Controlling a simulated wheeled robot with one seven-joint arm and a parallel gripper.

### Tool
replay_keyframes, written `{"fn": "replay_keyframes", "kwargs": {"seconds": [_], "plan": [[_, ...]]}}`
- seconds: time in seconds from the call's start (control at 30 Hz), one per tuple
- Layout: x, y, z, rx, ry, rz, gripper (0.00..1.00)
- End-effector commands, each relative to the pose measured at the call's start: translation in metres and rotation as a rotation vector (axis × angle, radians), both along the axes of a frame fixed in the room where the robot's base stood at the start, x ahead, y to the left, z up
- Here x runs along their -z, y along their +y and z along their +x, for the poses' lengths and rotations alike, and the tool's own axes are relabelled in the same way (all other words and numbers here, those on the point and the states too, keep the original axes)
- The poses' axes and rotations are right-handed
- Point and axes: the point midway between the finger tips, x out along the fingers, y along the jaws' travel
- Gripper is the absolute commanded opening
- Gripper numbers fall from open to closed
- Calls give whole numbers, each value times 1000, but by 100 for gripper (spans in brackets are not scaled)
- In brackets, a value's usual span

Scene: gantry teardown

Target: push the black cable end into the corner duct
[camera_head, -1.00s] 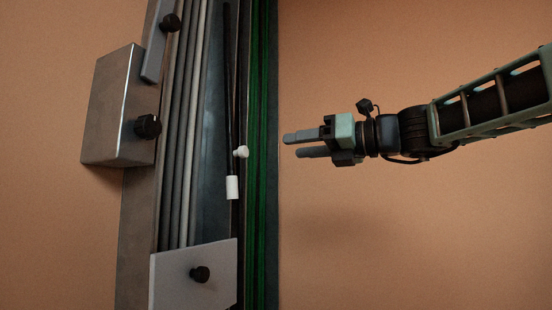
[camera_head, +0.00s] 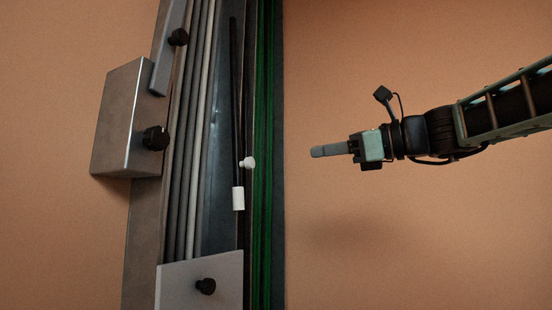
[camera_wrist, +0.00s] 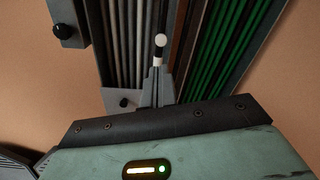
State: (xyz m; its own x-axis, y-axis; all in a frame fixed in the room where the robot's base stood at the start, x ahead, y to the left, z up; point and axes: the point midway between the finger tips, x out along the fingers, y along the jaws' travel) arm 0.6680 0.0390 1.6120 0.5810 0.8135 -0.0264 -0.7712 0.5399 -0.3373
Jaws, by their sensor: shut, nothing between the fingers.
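The black cable (camera_head: 234,90) runs down the column in the head view and ends in a white sleeve (camera_head: 238,198). In the wrist view the white sleeve (camera_wrist: 157,62) shows just beyond my fingertips. A dark channel (camera_head: 248,110) lies beside the cable, left of the green strips; I cannot tell for certain that it is the corner duct. My gripper (camera_head: 314,152) is shut and empty, right of the column with a clear gap to it in the head view. Its closed fingers (camera_wrist: 157,80) point at the column in the wrist view.
A white knob (camera_head: 247,162) stands out just above the sleeve. A grey plate with a black knob (camera_head: 205,286) covers the column's lower part. A metal box (camera_head: 122,118) with another black knob sits at the left. Grey cables (camera_head: 190,130) run alongside. Right of the column is open room.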

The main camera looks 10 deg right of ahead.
Motion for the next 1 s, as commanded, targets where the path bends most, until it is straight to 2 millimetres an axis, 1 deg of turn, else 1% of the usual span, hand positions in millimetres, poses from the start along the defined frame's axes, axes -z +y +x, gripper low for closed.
{"fn": "replay_keyframes", "kwargs": {"seconds": [0.03, 0.1, 0.3, 0.4, 0.5, 0.67, 0.77, 0.87, 1.0], "plan": [[-3, -4, 2, 1, -96, -77, 0], [-4, -5, 3, -11, -246, -196, 0], [-7, -7, 5, -56, -650, -503, 0], [-8, -8, 6, -74, -805, -617, 0], [-8, -9, 6, -89, -909, -690, 0], [-8, -7, 8, -100, -978, -737, 0], [-9, 1, 13, -101, -982, -738, 0], [-10, 13, 21, -103, -980, -736, 0], [-8, 38, 36, -105, -977, -734, 0]]}}
